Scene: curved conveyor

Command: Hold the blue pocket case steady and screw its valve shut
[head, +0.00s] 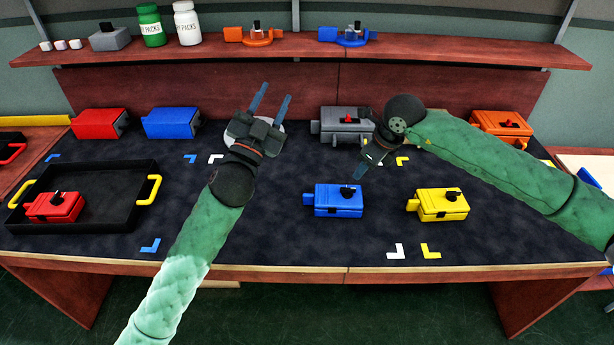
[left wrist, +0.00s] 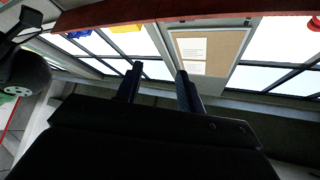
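The blue pocket case (head: 338,203) stands on the dark mat in the middle of the table, with a black valve handle (head: 348,191) on top. My left gripper (head: 271,101) is up and to the left of the case, apart from it, with its fingers pointing toward the back. In the left wrist view its two fingers (left wrist: 160,85) are apart with nothing between them. My right gripper (head: 371,163) hangs above and to the right of the blue case, in front of a grey case, not touching the blue one. Its fingers are small and dark, so their opening is unclear.
A yellow case (head: 441,204) stands right of the blue one. A black tray (head: 100,222) with yellow handles holds a red case (head: 55,207). A grey case (head: 345,125), red box (head: 99,123) and blue box (head: 171,122) stand behind. The mat left of the blue case is clear.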

